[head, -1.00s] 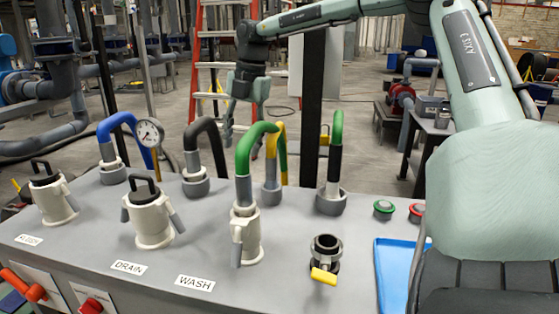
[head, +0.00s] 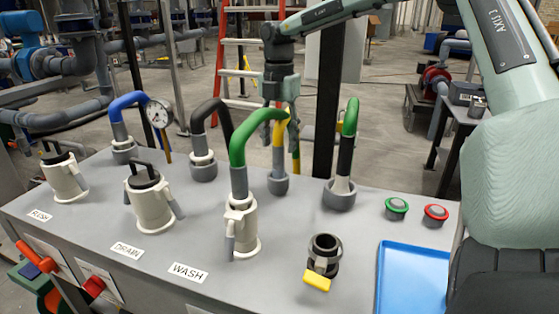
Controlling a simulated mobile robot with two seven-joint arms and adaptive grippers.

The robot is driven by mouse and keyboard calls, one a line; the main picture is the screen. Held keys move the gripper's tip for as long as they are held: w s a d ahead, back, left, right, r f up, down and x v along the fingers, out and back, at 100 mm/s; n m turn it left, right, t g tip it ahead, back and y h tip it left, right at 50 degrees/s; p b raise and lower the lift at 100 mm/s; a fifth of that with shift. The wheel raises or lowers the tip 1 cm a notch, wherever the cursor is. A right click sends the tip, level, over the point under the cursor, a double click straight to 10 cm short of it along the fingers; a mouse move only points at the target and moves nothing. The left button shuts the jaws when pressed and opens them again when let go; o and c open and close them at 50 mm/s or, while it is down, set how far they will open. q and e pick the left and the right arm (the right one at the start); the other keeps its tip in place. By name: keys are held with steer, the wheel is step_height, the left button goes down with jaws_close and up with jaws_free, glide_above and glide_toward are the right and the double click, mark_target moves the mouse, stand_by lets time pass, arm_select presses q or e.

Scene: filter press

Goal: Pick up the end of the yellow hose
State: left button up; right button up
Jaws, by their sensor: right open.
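The yellow hose (head: 279,137) rises from a grey collar (head: 278,184) at the back of the grey panel. Its top is partly hidden by the green hose and my gripper, and I cannot clearly make out its free end. The green hose (head: 238,150) arches in front of it from the WASH coupling (head: 242,225). My right gripper (head: 281,112) is open and points down over the top of the yellow hose. Its fingertips are partly hidden, and I cannot tell whether they touch the hose. My left gripper is not in view.
A black hose (head: 197,128) and a blue hose (head: 123,101) stand to the left, near a gauge (head: 159,113). A black port with a yellow lever (head: 317,281), a blue tray (head: 412,280) and two buttons lie in front.

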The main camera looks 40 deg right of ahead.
mark_target(278, 152)
steer(key=shift+a+f, duration=0.1)
steer(key=shift+f, duration=1.9)
jaws_close()
